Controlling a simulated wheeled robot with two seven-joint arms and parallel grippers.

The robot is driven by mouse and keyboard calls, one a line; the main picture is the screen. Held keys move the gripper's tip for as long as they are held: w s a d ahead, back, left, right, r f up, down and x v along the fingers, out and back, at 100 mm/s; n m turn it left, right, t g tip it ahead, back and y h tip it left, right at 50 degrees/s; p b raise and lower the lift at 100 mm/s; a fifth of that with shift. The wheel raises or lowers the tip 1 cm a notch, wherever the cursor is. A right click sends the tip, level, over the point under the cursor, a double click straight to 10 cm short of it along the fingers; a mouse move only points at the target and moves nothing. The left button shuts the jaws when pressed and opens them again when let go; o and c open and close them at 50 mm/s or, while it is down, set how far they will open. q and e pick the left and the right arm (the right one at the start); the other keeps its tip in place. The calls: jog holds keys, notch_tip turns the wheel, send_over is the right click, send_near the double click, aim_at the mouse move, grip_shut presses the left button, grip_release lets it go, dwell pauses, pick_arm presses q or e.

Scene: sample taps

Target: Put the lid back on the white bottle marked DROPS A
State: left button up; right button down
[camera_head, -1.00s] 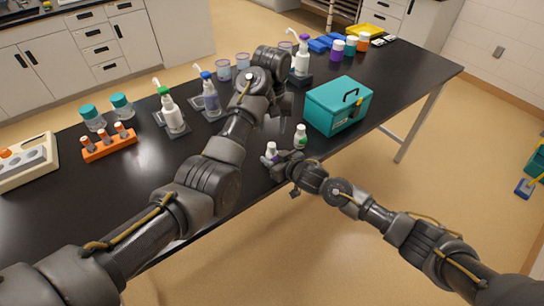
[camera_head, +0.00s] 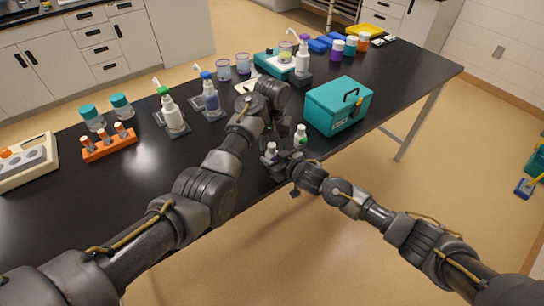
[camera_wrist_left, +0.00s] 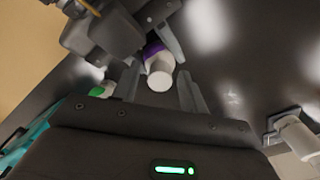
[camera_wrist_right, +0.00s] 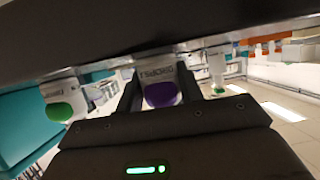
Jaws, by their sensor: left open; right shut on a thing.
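A small white bottle with a purple part (camera_head: 271,149) is upright near the table's front edge. My right gripper (camera_wrist_right: 160,88) is shut around it from the side. Its label (camera_wrist_right: 156,74) shows upside down in the right wrist view, and I cannot read its last letter. In the left wrist view its white round top (camera_wrist_left: 160,81) lies between my left fingers. I cannot tell whether that top is a lid. My left gripper (camera_wrist_left: 161,90) is open just above the bottle. A similar white bottle with a green part (camera_head: 300,135) stands close by on the right.
A teal box (camera_head: 338,106) stands right of the bottles. Spray bottles (camera_head: 173,115), an orange rack (camera_head: 109,145) and teal-lidded jars (camera_head: 121,106) stand to the left. The table's front left is clear.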

pick_arm(q)
grip_shut()
jog(key=shift+m, duration=1)
jog(key=shift+o, duration=0.8)
grip_release()
jog(key=shift+r, duration=4)
pick_arm(e)
jog(key=c, duration=0.8)
grip_release()
jog(key=shift+c, duration=0.2)
